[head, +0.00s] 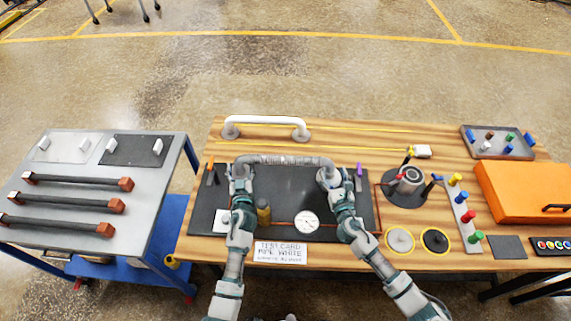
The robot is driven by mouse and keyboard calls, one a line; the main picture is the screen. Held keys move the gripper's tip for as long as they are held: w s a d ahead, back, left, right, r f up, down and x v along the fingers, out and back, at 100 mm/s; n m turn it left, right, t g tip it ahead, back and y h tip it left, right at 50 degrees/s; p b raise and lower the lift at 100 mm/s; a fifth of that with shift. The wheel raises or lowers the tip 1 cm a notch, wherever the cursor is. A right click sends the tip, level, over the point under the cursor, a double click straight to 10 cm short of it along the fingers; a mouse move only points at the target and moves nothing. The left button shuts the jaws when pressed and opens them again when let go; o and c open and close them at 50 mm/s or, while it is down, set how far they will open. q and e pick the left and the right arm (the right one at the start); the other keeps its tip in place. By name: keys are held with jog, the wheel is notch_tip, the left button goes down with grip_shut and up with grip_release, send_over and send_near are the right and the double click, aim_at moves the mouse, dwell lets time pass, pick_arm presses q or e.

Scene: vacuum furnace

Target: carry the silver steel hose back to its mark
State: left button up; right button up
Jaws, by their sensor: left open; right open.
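The silver steel hose (288,160) is a ribbed grey arch with bent ends, lying across the back of the dark plate (285,195) in the middle of the wooden table. My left gripper (240,172) is open at the hose's left end. My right gripper (328,176) is open at its right end. Both grippers hide the hose ends, so I cannot tell whether they touch them. Yellow lines (350,150) run along the wood behind the hose; which one is its mark is unclear.
A gauge (307,222), a brass part (263,212) and a printed card (281,252) are near the front. A round chamber (409,180) and an orange case (525,192) stand right. A grey cart (160,190) with dark bars is left.

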pick_arm(q)
jog(key=shift+w+a, duration=0.1)
jog(key=shift+w, duration=0.3)
pick_arm(e)
jog(key=shift+x, duration=0.95)
pick_arm(q)
jog(key=shift+w+a, duration=0.1)
jog(key=shift+a, duration=0.05)
pick_arm(e)
jog(key=shift+w+a, duration=0.15)
jog(key=shift+w, duration=0.05)
pick_arm(q)
jog(key=shift+a, duration=0.25)
pick_arm(e)
jog(key=shift+a, duration=0.3)
pick_arm(q)
jog(key=shift+c, duration=0.3)
pick_arm(e)
jog(key=shift+c, duration=0.3)
pick_arm(q)
jog(key=shift+d, duration=0.25)
grip_shut()
pick_arm(e)
jog(key=shift+d, duration=0.3)
grip_shut()
pick_arm(q)
jog(key=shift+r, duration=0.1)
pick_arm(e)
jog(key=shift+r, duration=0.1)
